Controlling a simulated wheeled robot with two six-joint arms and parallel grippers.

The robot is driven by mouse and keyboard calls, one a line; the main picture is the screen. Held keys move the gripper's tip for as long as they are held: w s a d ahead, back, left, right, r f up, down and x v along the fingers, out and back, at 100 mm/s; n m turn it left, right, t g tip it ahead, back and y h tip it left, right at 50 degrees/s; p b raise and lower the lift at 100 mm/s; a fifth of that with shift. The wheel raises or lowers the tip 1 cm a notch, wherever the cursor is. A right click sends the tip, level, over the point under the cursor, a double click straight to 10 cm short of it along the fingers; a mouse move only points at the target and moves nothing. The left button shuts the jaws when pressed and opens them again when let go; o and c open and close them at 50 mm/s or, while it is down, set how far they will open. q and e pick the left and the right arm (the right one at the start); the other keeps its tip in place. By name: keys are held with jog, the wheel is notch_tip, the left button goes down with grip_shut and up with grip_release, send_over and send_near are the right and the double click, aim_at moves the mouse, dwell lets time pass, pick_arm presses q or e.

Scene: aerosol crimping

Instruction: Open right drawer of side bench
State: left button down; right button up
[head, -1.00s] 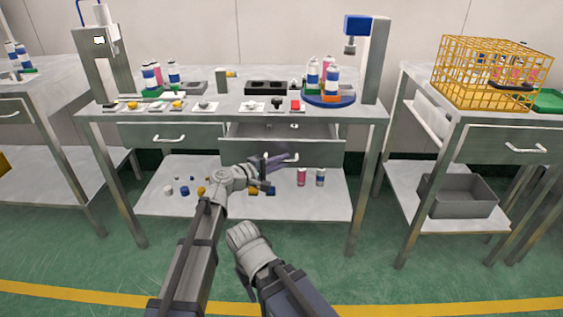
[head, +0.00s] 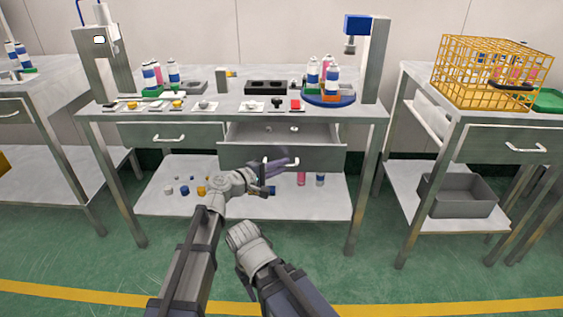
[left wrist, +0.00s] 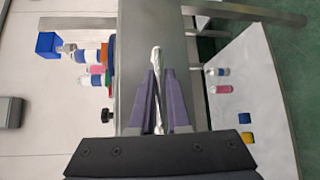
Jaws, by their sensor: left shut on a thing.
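The right drawer (head: 322,158) of the middle bench (head: 214,90) is pulled partway out, and its inside shows in the head view. A few small items lie in it. My left gripper (head: 280,162) is at the drawer front, shut on the silver bar handle (head: 295,161). In the left wrist view, the handle (left wrist: 156,62) runs between the two purple fingers of the left gripper (left wrist: 159,85), in front of the grey drawer face (left wrist: 135,40). The left drawer (head: 190,137) of this bench is closed. My right gripper is not seen in either view.
Bottles on a blue turntable (head: 328,97) and several small parts stand on the bench top. The lower shelf (head: 318,205) holds small parts and bottles. A bench at right bears a yellow wire basket (head: 470,80) and a grey bin (head: 458,195). The green floor in front is clear.

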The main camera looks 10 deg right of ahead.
pick_arm(q)
jog(key=s+a, duration=0.2)
jog(key=s, duration=0.5)
jog(key=shift+s, duration=0.35)
jog(key=shift+a+f, duration=0.1)
jog(key=c, duration=0.9)
grip_release()
jog(key=shift+r, duration=0.2)
